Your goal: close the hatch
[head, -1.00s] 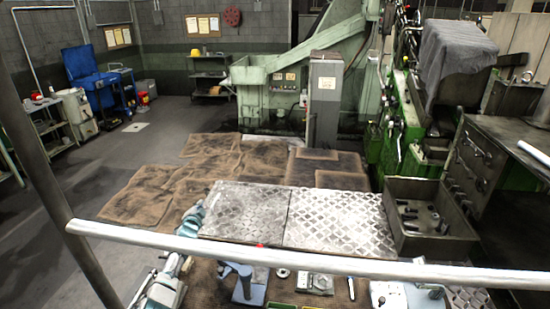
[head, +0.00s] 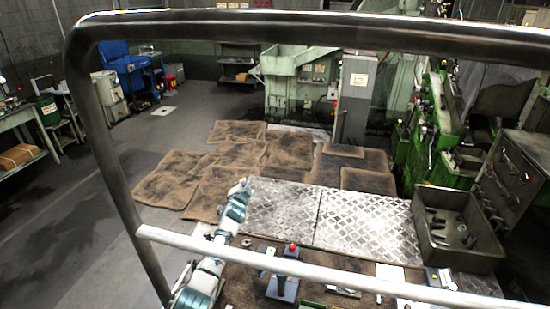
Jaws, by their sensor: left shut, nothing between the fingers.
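Two metal tread-plate panels lie side by side beyond the pale rail, a left one (head: 280,210) and a right one (head: 365,222). They look flat; I cannot tell whether either is the hatch. My left arm, white and teal, rises from the bottom edge. My left gripper (head: 243,185) is at its upper end, by the left panel's far-left corner. It is small in view and appears shut and empty. I cannot tell whether it touches the panel. My right gripper is not in view.
A pale rail (head: 330,275) and a dark tubular frame (head: 110,150) cross close in front. A grey-blue stand with a red button (head: 292,248) is below the panels. A metal bin (head: 455,240) with parts stands right. Brown mats (head: 240,155) cover the floor behind.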

